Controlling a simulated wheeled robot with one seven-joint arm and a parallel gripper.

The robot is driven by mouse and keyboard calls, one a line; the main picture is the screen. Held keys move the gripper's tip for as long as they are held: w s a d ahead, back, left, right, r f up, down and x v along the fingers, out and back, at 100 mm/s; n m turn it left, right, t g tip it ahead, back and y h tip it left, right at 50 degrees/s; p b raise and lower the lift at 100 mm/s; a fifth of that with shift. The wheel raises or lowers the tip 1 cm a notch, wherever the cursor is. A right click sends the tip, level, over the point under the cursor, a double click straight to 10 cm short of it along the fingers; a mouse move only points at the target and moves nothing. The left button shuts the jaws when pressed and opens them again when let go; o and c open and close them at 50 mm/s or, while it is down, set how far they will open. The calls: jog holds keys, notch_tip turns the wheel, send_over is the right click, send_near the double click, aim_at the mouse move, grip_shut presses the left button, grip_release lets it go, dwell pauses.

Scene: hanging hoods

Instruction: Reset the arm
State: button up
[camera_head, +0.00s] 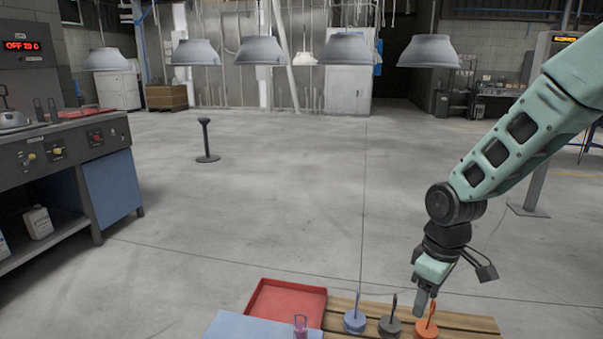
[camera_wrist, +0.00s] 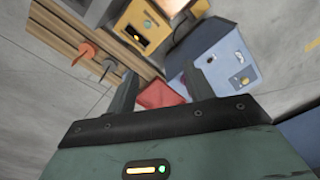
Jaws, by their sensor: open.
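My arm comes in from the right in the head view, bent downward at the wrist. My gripper (camera_head: 423,300) points down at the front right, near the orange hooked piece (camera_head: 427,326) in the picture. I cannot tell the gap between them. In the wrist view my gripper's two fingers (camera_wrist: 160,90) stand wide apart with nothing held between them. The orange piece (camera_wrist: 86,50) and a dark grey piece (camera_wrist: 108,68) appear left of the fingers there.
A slatted wooden board (camera_head: 460,322) bears blue (camera_head: 354,321), dark grey (camera_head: 389,327) and orange pieces. A red tray (camera_head: 287,299) lies left of it. A control bench (camera_head: 80,143) stands left. Several grey hoods (camera_head: 262,52) hang behind; the mid-floor is mostly clear around a black post (camera_head: 206,140).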

jog(key=s+a+r, duration=0.3)
jog(key=s+a, duration=0.1)
jog(key=s, duration=0.4)
jog(key=s+a+r, duration=0.3)
jog(key=s+a, duration=0.1)
jog(key=s, duration=0.4)
jog(key=s+a+r, duration=0.3)
jog(key=s+a, duration=0.1)
jog(key=s, duration=0.4)
notch_tip(320, 180, up, 23)
jog(key=m+p, duration=0.1)
jog(key=p, duration=2.2)
jog(key=shift+p, duration=0.3)
jog(key=shift+r, duration=0.1)
